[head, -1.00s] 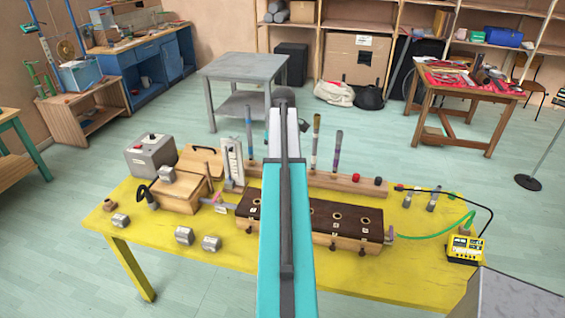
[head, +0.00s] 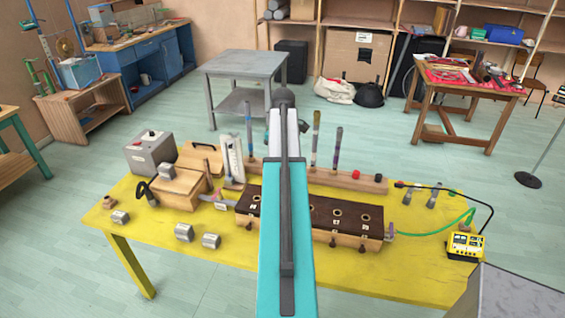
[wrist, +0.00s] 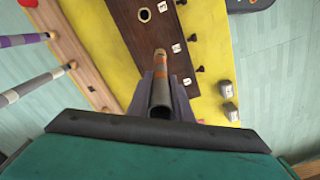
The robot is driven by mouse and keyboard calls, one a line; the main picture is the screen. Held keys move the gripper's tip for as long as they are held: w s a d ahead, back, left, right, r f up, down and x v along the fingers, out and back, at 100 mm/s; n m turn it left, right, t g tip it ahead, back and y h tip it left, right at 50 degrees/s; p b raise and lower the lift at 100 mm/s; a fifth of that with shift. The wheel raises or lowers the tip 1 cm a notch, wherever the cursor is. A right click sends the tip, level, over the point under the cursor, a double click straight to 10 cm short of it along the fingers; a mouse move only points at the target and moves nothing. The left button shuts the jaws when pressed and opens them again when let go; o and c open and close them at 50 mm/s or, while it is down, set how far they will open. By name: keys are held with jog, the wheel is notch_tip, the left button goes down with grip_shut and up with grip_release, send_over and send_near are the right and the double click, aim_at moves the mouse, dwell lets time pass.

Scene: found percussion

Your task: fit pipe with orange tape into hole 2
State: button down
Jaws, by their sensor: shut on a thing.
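In the wrist view, my gripper (wrist: 162,88) is shut on a grey pipe with orange tape (wrist: 159,84). The pipe's open near end faces the camera, and its far end is over the dark brown top of the hole block (wrist: 125,22). I cannot tell whether that end is in a hole or above it. One ringed hole (wrist: 145,14) shows ahead, but the small white labels are too blurred to read for certain. In the head view, the hole block (head: 365,215) is partly behind my arm, which also hides my gripper and the held pipe.
A wooden rack (head: 350,182) behind the block holds upright pipes, including a purple-banded one (head: 337,150). Loose metal cylinders (head: 184,232) lie at the table's front left. A yellow meter (head: 464,245) with cables is at the right.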

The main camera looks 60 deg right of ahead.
jog(key=shift+f, duration=0.55)
jog(key=c, duration=1.5)
grip_release()
jog(key=shift+r, duration=0.1)
jog(key=shift+s+r+b, duration=0.1)
jog(key=shift+r+b, duration=2.25)
jog(key=shift+r, duration=4.45)
